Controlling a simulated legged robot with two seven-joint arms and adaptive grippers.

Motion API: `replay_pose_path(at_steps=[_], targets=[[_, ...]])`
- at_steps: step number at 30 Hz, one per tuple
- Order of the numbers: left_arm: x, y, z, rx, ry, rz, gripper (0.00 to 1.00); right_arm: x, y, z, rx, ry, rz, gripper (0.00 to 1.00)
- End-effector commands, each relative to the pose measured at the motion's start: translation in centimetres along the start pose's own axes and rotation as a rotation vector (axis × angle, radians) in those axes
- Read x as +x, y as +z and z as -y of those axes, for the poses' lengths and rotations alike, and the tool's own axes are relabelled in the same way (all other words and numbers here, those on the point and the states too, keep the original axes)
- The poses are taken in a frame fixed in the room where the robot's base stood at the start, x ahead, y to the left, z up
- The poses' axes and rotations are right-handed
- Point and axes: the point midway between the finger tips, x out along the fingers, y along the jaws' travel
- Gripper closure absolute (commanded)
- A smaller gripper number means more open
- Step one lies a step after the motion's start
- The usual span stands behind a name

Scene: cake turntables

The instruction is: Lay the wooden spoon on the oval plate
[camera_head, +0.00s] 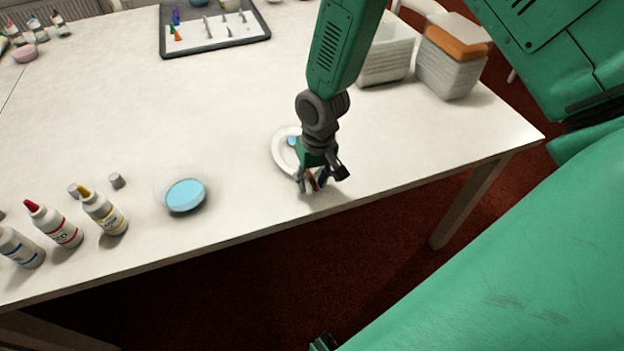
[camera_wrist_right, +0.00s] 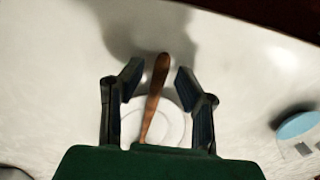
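The wooden spoon (camera_wrist_right: 158,85) shows in the right wrist view as a brown stick between the two fingers of my right gripper (camera_wrist_right: 158,80), with a gap on each side. In the head view my right gripper (camera_head: 322,180) is low over the table's front edge, and a bit of brown spoon shows between its fingers. The fingers are open. The white plate (camera_head: 281,153) lies partly hidden behind my right gripper; its rim (camera_wrist_right: 178,125) also shows beyond the spoon in the wrist view. The spoon's near end is hidden by the gripper body.
A light blue bowl (camera_head: 185,195) stands left of the plate. Several bottles (camera_head: 105,212) stand at the front left. A tray (camera_head: 215,45) of tools lies at the back. Two baskets (camera_head: 450,70) stand at the back right. The middle of the table is clear.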

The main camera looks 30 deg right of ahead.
Motion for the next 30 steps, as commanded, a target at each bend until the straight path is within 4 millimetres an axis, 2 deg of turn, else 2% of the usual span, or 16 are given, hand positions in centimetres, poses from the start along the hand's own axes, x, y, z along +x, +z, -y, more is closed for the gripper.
replay_pose_path(at_steps=[5, 8, 21, 25, 30], targets=[[-0.1, 0.2, 0.0, 0.000, 0.000, -0.002, 0.59, -0.2, 0.0, 0.0, 0.000, 0.000, -0.001, 0.71], [-0.1, 0.2, 0.0, 0.000, 0.000, -0.002, 0.59, -1.1, -0.1, 0.0, 0.000, -0.001, -0.003, 0.71], [-0.1, 0.2, 0.0, 0.000, 0.000, -0.003, 0.59, -9.7, -0.2, 0.0, 0.000, -0.001, -0.002, 0.71], [-0.1, 0.2, 0.0, 0.000, 0.000, -0.003, 0.59, -11.2, -0.1, 0.0, 0.001, 0.000, 0.000, 0.71], [-0.1, 0.2, 0.0, 0.000, 0.000, -0.003, 0.59, -11.8, -0.1, 0.0, 0.001, 0.000, 0.001, 0.71]])
